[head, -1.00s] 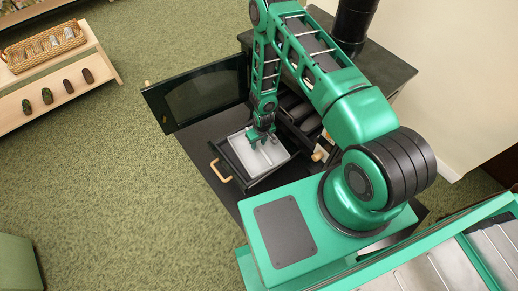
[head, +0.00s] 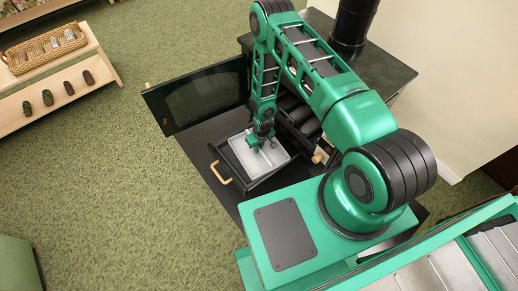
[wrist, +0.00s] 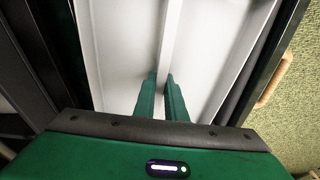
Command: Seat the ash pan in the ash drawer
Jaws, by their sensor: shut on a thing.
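The ash pan (head: 271,160) is a pale grey-white shallow tray with a bar across its middle. It also shows in the wrist view (wrist: 215,55). The ash drawer (head: 226,171) is black with a wooden handle and stands pulled out of the stove. The pan lies over the drawer's opening, within its outline as seen from above. I cannot tell whether it touches the drawer floor. My gripper (head: 262,142) points down at the pan. In the wrist view its fingers (wrist: 160,92) are shut on the pan's middle bar. A dark drawer rim (wrist: 262,72) runs along the pan's right side.
The stove's glass door (head: 205,95) hangs open to the left of the drawer. The black stove top (head: 375,70) and flue pipe (head: 353,22) stand behind. A low wooden shelf (head: 95,92) with a wicker basket is at the upper left. Green carpet (head: 110,190) is clear on the left.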

